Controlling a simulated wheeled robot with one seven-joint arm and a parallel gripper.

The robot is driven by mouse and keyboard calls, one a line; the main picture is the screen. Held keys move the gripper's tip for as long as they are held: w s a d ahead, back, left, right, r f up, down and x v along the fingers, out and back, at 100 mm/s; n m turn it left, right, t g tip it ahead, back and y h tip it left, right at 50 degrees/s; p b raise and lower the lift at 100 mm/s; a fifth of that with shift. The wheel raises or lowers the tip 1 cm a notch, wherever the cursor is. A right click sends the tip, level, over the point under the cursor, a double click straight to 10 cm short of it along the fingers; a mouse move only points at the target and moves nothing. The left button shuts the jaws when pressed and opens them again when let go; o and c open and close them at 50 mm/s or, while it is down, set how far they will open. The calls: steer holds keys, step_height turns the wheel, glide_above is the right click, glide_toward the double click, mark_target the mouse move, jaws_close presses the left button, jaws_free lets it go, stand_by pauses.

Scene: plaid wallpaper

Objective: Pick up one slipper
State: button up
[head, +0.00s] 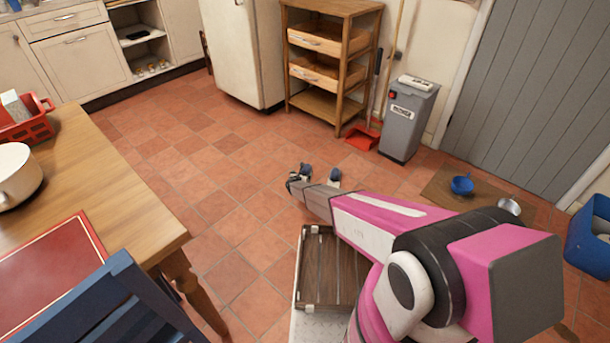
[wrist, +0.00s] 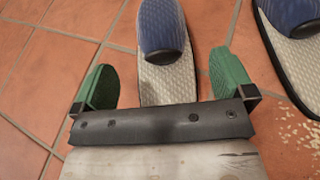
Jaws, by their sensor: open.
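Two blue slippers with pale woven soles and dark toe edges lie on the tiled floor. In the wrist view, one slipper (wrist: 162,30) lies between the two green finger pads of my gripper (wrist: 160,82), with floor visible on both sides of its sole. The gripper is open, and no contact shows. The other slipper (wrist: 292,45) lies to the right, outside the right finger and partly cut off by the frame. In the head view, my gripper (head: 298,184) is low near the floor and partly hides the first slipper. The second slipper (head: 335,174) shows just right of it.
A wooden table (head: 150,210) and blue chair (head: 110,305) stand at left. A wooden shelf (head: 330,60), red dustpan (head: 362,138) and grey bin (head: 407,120) stand beyond. A mat with a blue bowl (head: 461,185) lies right. The floor left of my gripper is clear.

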mark_target(305, 171)
steer(key=x, duration=0.8)
steer(key=shift+f, duration=0.1)
steer(key=c, duration=1.1)
